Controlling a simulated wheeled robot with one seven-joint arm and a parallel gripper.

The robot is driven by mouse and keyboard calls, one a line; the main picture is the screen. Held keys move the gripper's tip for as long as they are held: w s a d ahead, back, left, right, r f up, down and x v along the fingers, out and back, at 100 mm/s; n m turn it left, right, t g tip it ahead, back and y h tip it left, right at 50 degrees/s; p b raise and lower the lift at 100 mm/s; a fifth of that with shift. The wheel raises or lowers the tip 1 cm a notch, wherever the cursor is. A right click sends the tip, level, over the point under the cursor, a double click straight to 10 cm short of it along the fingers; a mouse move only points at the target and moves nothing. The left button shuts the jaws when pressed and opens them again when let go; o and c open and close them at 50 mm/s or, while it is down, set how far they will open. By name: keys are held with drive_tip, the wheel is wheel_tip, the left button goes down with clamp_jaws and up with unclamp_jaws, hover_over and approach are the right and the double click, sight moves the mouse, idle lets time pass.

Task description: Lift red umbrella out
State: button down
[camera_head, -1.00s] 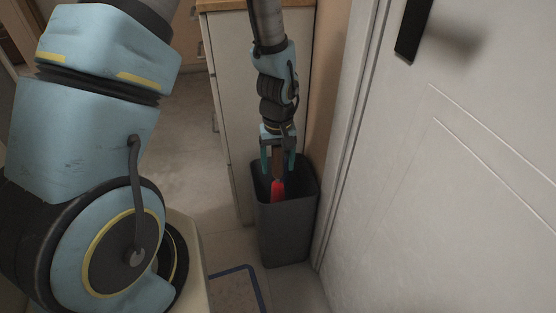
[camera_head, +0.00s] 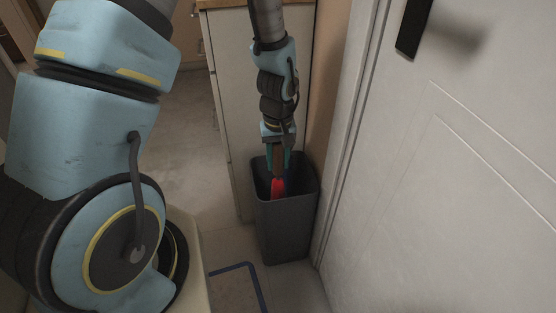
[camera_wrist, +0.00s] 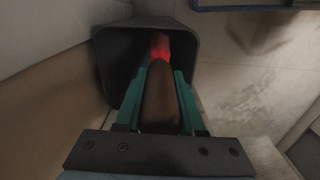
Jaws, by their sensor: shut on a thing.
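The red umbrella (camera_head: 278,187) stands inside a dark grey bin, its brown handle (camera_head: 278,158) pointing up. In the wrist view the brown handle (camera_wrist: 160,100) lies between the teal fingers and the red part (camera_wrist: 160,46) reaches into the bin. My gripper (camera_head: 278,163) is shut on the handle, with its fingertips at the bin's mouth. The bin (camera_head: 285,230) stands upright on the floor. The lower part of the umbrella is hidden inside it.
A white door (camera_head: 460,190) stands close on the right of the bin. A pale cabinet (camera_head: 232,110) stands behind and left of it. Blue tape (camera_head: 253,275) marks the floor in front. Open floor (camera_head: 185,140) lies to the left.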

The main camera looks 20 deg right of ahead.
wheel_tip(320, 180, up, 23)
drive_tip(key=p, duration=1.9)
